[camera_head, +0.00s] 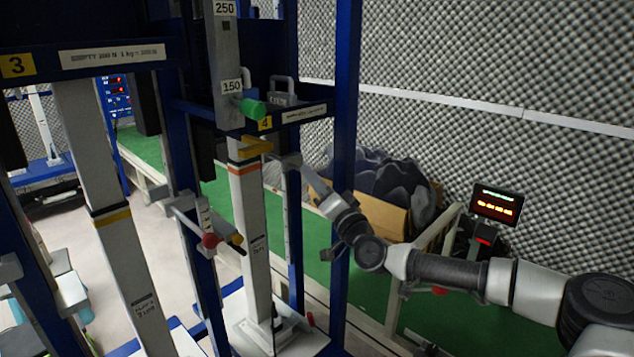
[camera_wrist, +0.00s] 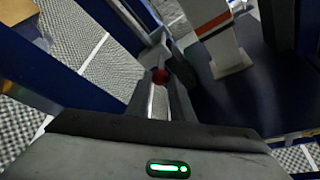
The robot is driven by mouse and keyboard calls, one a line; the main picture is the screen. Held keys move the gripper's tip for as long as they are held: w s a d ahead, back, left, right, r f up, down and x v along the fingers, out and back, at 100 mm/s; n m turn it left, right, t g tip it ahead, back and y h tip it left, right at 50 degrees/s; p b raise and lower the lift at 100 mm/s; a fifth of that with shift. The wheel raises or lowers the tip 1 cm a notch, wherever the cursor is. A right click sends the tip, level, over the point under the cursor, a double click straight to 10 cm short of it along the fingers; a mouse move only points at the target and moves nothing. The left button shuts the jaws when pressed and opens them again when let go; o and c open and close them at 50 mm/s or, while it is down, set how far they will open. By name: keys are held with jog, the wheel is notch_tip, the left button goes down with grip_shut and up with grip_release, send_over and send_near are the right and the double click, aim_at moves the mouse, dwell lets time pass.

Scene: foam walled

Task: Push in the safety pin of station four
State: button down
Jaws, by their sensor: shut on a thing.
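Station four carries a yellow "4" tag (camera_head: 265,124) on its blue crossbar. Its pale column (camera_head: 250,225) has an orange band and stands on a base plate. In the wrist view a pale column with an orange band (camera_wrist: 213,22) shows at upper right. In the head view my gripper (camera_head: 284,160) is beside station four's column; the held knob is not clear there.
Station three (camera_head: 18,66) stands at left. A red knob (camera_head: 209,240) and a yellow knob (camera_head: 237,239) stick out near the post between stations. A blue post (camera_head: 345,110) stands close to my arm. A small display (camera_head: 497,204) stands at right before the foam wall.

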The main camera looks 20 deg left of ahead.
jog(key=shift+a+r, duration=0.1)
jog(key=c, duration=2)
grip_release()
jog(key=shift+o, duration=0.9)
jog(key=shift+a, duration=0.1)
jog(key=p+v, duration=0.1)
jog(key=v, duration=1.6)
jog(key=shift+d, duration=0.2)
